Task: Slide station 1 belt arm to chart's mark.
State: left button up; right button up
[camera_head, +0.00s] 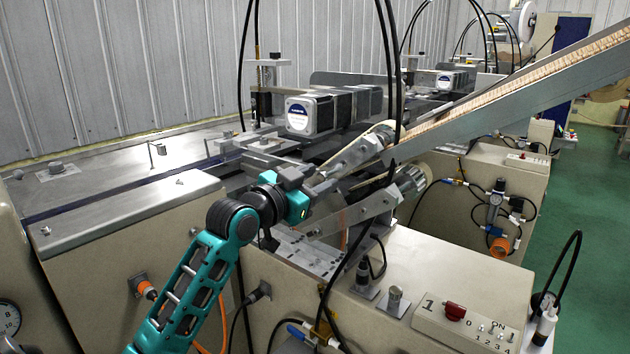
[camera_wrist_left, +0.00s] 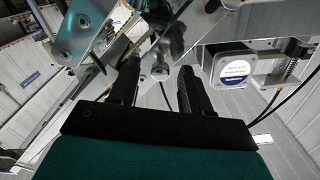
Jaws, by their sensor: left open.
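My left gripper (camera_head: 322,184) is open at the belt mechanism of the machine with the panel marked 1 (camera_head: 465,325). Two slanting metal arms show there: an upper one (camera_head: 357,155) and a lower one (camera_head: 355,212). I cannot tell for sure which is the belt arm. In the left wrist view my gripper's dark fingers (camera_wrist_left: 160,75) are apart, with a small silver bolt or knob (camera_wrist_left: 160,68) showing between their tips. Whether they touch it is unclear. The chart and its mark cannot be made out. My right gripper is not in view.
A motor with a round label (camera_head: 312,113) sits just behind the arms and shows in the left wrist view (camera_wrist_left: 230,70). A long sloping chute (camera_head: 500,100) rises to the right. Black cables (camera_head: 390,70) hang close to the arms.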

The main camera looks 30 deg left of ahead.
pick_arm(q)
jog(key=shift+c, duration=0.5)
jog(key=shift+c, duration=0.7)
jog(key=c, duration=0.6)
grip_shut()
